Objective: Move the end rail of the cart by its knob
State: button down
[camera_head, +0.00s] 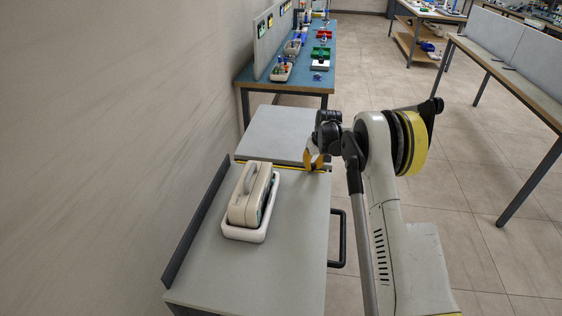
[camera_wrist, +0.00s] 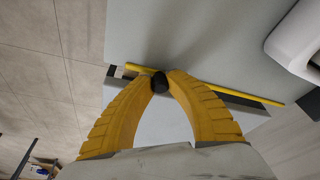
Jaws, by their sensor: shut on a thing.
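The cart (camera_head: 285,265) has a flat grey top. Its end rail (camera_head: 262,165), a thin yellow bar, runs along the far edge in the head view. The rail (camera_wrist: 235,96) also crosses the wrist view at a slant. The dark round knob (camera_wrist: 160,82) sits near one end of the rail, between the yellow fingertips. My gripper (camera_head: 318,167) is at the far right corner of the cart top. In the wrist view my gripper (camera_wrist: 162,78) is shut on the knob. The knob is hidden by the fingers in the head view.
A beige device (camera_head: 250,192) sits in a white tray (camera_head: 242,234) on the cart. A dark side rail (camera_head: 196,225) lines the left edge by the wall. A second grey surface (camera_head: 278,130) lies just beyond the end rail. A blue workbench (camera_head: 310,75) stands farther back.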

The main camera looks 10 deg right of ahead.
jog(key=shift+f, duration=0.45)
jog(key=c, duration=1.3)
grip_release()
jog(key=shift+r, duration=0.15)
jog(key=v, duration=1.2)
jog(key=s+a+r+t, duration=0.1)
jog(key=s+a+r, duration=0.3)
jog(key=s+r, duration=0.5)
jog(key=s+a+r+t, duration=0.1)
jog(key=s+a+r, duration=0.2)
jog(key=s+r, duration=0.6)
jog(key=shift+m+t, duration=0.8)
jog(key=shift+t, duration=0.1)
jog(key=s+a+f, duration=0.1)
jog(key=s, duration=0.7)
jog(key=s+a+f, duration=0.1)
jog(key=s+f, duration=0.1)
jog(key=s, duration=0.6)
jog(key=s+a+f, duration=0.2)
jog(key=s, duration=0.5)
jog(key=shift+s+f, duration=0.25)
jog(key=shift+s, duration=0.15)
